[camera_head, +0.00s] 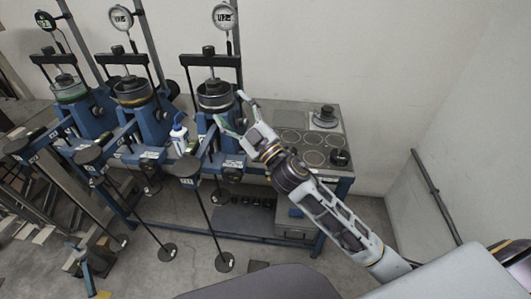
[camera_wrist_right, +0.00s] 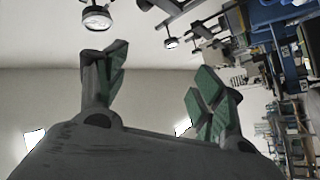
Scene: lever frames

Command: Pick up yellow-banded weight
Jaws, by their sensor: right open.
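I cannot make out a loose weight with a clear yellow band in either view. My right gripper (camera_head: 231,110) reaches over the blue table beside the right-hand press cell (camera_head: 216,95). In the wrist view its green-padded fingers (camera_wrist_right: 160,92) stand apart with nothing between them. A small dark weight (camera_head: 340,157) sits at the table's right front edge, to the right of my right gripper; any band on it is too small to tell. A silver piece with a dark knob (camera_head: 325,117) stands at the back right. My left gripper is not in view.
The tabletop (camera_head: 289,121) right of the gripper has several tan ring outlines. The middle press cell (camera_head: 133,93) shows a yellowish band, and the left cell (camera_head: 71,92) looks greenish. A white bottle (camera_head: 179,137) stands between presses. Lever arms with hanging rods crowd the left front.

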